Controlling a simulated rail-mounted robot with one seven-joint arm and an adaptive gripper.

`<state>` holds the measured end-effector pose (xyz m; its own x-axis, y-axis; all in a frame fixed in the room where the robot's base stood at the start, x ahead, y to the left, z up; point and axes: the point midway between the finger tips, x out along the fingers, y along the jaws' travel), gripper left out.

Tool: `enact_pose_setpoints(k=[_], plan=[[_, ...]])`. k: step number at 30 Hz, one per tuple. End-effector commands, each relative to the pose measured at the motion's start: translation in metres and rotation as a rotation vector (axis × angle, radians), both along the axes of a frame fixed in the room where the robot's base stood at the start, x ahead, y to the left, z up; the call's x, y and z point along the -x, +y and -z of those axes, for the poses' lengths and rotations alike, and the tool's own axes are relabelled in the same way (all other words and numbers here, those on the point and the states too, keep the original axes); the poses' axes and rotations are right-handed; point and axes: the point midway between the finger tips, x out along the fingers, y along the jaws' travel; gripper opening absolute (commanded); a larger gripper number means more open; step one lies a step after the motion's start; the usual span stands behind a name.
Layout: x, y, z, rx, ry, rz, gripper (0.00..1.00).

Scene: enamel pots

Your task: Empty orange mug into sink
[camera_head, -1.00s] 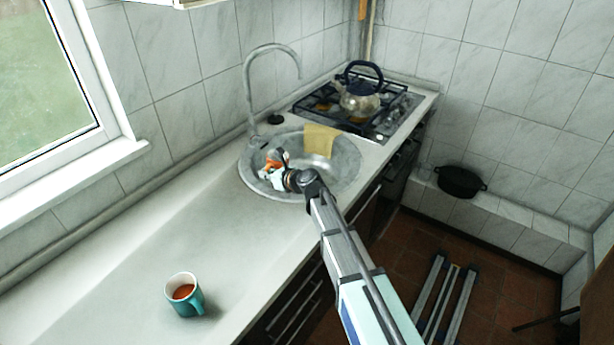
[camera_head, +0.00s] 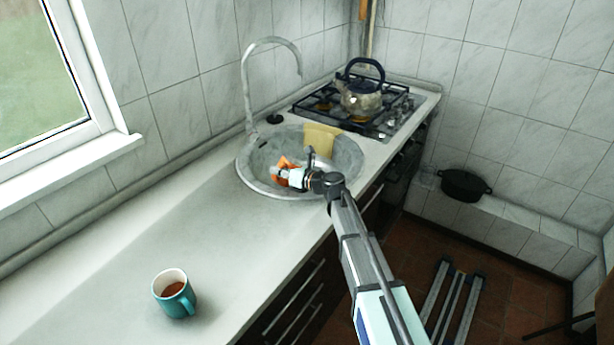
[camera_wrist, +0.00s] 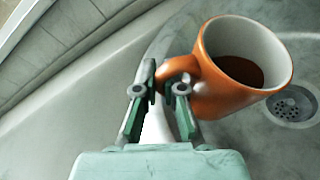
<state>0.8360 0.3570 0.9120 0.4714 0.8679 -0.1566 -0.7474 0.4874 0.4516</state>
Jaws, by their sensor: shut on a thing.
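The orange mug (camera_wrist: 222,82) is in my gripper (camera_wrist: 165,82), which is shut on its handle in the wrist view. The mug is white inside, and a dark brown content shows in it. It is over the sink basin (camera_wrist: 305,140), beside the drain (camera_wrist: 290,106). In the head view, the orange mug (camera_head: 281,172) is partly hidden by my gripper (camera_head: 284,175), which is over the round metal sink (camera_head: 345,158). I cannot tell its exact height above the basin floor.
A teal mug (camera_head: 175,294) with brown content stands on the counter (camera_head: 120,260). A tall curved faucet (camera_head: 246,90) rises behind the sink. A yellow cloth (camera_head: 321,138) hangs over the sink's far rim. A kettle (camera_head: 361,98) stands on the gas stove (camera_head: 395,112).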

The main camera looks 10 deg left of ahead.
Motion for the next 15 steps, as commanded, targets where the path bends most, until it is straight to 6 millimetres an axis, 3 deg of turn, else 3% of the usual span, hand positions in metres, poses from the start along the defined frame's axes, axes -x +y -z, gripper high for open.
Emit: enact_pose_setpoints(k=[15], plan=[[-0.0038, -0.0045, -0.0047, -0.059, 0.040, -0.002, 0.00]])
